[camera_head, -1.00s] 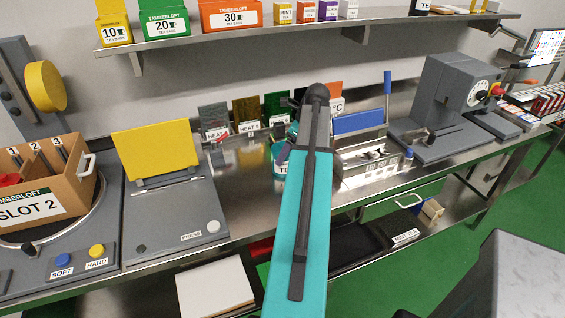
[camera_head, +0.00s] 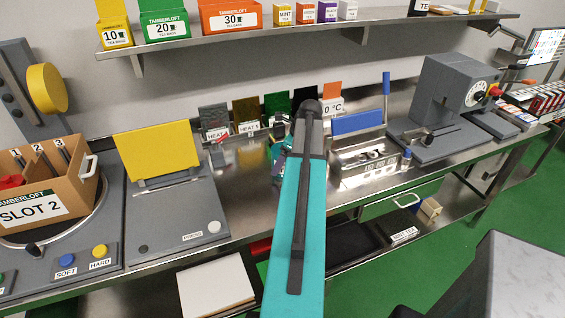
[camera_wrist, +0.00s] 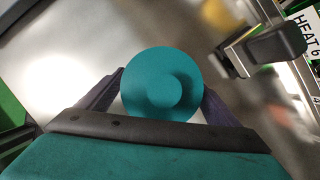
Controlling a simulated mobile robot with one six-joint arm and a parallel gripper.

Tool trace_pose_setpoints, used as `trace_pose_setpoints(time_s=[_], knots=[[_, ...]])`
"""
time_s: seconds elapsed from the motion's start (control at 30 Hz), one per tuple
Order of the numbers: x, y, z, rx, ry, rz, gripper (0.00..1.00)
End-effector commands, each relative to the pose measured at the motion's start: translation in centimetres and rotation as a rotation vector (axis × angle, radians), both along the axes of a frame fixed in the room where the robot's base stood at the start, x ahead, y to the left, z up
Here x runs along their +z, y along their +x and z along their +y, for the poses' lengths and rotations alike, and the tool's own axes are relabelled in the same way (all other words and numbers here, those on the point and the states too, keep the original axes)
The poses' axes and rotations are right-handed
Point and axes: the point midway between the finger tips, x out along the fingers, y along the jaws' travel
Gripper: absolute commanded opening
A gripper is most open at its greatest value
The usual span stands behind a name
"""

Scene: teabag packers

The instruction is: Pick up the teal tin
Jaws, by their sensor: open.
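The teal tin (camera_wrist: 160,82) shows from above in the wrist view, with a round lid and a smaller round knob or raised centre. My gripper (camera_wrist: 160,90) is open, with its two dark fingers on the left and right of the tin's lower half in that view. I cannot tell whether the fingers touch it. In the head view the tin (camera_head: 277,165) stands on the steel bench, mostly hidden behind my arm and gripper.
Coloured plates with HEAT labels (camera_head: 249,127) stand along the back of the bench. A steel box with a blue flap (camera_head: 358,122) is to the right. A grey press with a yellow lid (camera_head: 157,150) is to the left. A loaded shelf (camera_head: 330,32) hangs above.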

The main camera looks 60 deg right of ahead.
Motion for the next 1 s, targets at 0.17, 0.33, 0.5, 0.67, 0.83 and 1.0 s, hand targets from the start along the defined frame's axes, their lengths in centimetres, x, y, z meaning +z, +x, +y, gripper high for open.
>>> trace_pose_setpoints(time_s=[0.17, 0.33, 0.5, 0.67, 0.83, 1.0], knots=[[0.01, 0.02, 0.02, 0.0, 0.001, 0.0, 0.85], [0.02, 0.03, 0.04, 0.0, 0.001, 0.0, 0.85], [0.02, 0.05, 0.05, 0.001, 0.001, 0.0, 0.57], [0.04, 0.06, 0.05, 0.001, 0.001, 0.0, 0.43], [0.06, 0.08, 0.06, 0.001, 0.001, 0.0, 0.43], [0.29, 0.09, 0.05, 0.001, 0.001, 0.0, 0.43]])
